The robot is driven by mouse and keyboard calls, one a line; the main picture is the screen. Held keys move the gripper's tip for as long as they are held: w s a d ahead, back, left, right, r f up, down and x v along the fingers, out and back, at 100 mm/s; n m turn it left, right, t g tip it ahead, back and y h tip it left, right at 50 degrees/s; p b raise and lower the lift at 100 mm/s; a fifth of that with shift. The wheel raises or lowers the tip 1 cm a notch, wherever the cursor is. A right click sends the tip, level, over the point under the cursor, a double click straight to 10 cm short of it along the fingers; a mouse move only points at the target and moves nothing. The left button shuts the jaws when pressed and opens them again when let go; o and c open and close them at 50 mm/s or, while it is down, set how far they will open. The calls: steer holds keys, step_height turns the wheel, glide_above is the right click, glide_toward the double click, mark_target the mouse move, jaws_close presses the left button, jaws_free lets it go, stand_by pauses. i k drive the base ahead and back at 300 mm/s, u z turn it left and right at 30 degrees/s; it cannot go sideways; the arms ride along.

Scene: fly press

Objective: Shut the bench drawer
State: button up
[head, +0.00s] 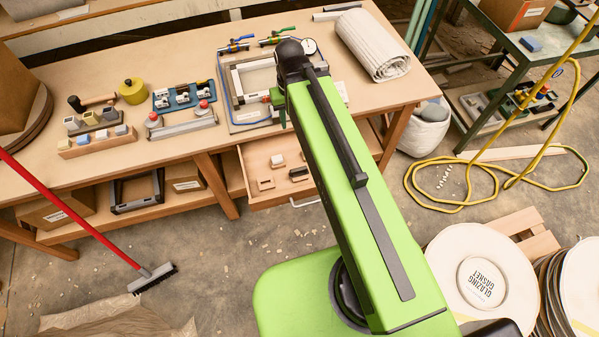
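The bench drawer (262,201) is pulled out from under the front of the wooden workbench (140,140). A few small blocks lie inside it. Its pale bar handle (306,202) shows at the lower right of the front, and my arm covers the drawer's right side. My green arm reaches up across the picture over the bench to a dark joint. The end of my arm, with my gripper (279,107), shows only as a small part beside the arm, above the bench edge and beyond the drawer. Its fingers are too hidden to tell open from shut.
The bench top holds a grey frame (236,80), a rolled white mat (372,45), clamps and blocks. A red-handled broom (75,216) leans at left. A yellow hose (410,190) and round gasket discs (481,268) lie at right. Floor before the drawer is open, with scattered chips.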

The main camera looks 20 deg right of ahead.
mark_target(268, 185)
steer(key=z, duration=0.25)
steer(key=k, duration=1.65)
steer(key=u, duration=0.95)
steer(key=i, duration=1)
